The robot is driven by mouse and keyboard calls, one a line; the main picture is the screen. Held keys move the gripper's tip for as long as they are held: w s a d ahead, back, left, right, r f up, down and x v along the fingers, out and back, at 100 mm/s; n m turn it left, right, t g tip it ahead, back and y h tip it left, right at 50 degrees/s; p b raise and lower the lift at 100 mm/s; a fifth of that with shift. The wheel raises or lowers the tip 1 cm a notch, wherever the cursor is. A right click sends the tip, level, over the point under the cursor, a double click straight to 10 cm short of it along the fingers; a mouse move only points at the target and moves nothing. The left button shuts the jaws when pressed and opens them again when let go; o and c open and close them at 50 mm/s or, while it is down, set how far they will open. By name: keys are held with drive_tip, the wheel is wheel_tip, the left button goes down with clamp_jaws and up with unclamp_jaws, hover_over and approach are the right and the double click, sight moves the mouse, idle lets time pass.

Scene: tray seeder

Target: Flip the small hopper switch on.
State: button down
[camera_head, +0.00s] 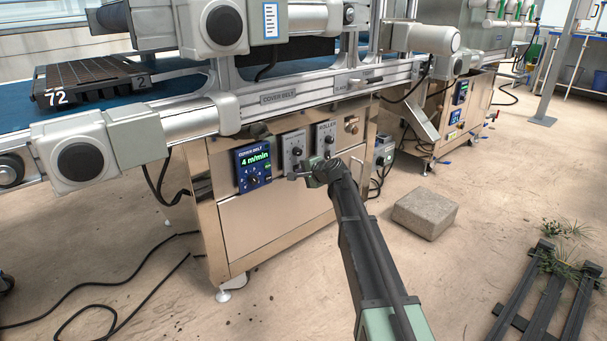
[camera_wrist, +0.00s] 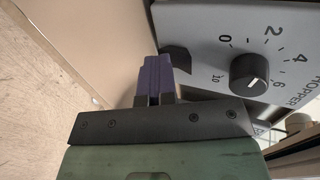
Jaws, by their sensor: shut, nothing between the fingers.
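The hopper panel (camera_wrist: 203,25) is a light grey plate with a round black dial (camera_wrist: 249,73), a printed scale and the word HOPPER at its right. A small dark switch (camera_wrist: 178,58) sits at the panel's left part, partly hidden by my gripper. My gripper (camera_wrist: 154,62) is shut and empty, its purple-grey fingers pointing at the panel edge right beside the switch. I cannot tell whether they touch it, nor which way the switch is set. In the head view, the hopper panel (camera_head: 292,141) is on the steel cabinet, with my gripper (camera_head: 291,176) in front of its lower part.
The COVER BELT display (camera_head: 254,165) reads 4 m/min, left of the hopper panel. The ROLLER panel (camera_head: 324,136) is at its right. The conveyor rail (camera_head: 285,98) runs above. A concrete block (camera_head: 424,213) lies on the floor at right. Cables lie at lower left.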

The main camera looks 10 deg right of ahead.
drive_tip(key=shift+w+r+p, duration=0.15)
drive_tip(key=shift+r+p, duration=0.55)
drive_tip(key=shift+p, duration=0.2)
drive_tip(key=f+p+v, duration=0.1)
drive_tip(key=p+v, duration=0.3)
drive_tip(key=v, duration=1)
drive_tip(key=shift+s+f, duration=0.25)
drive_tip(key=shift+f, duration=0.05)
drive_tip(key=shift+d, duration=0.1)
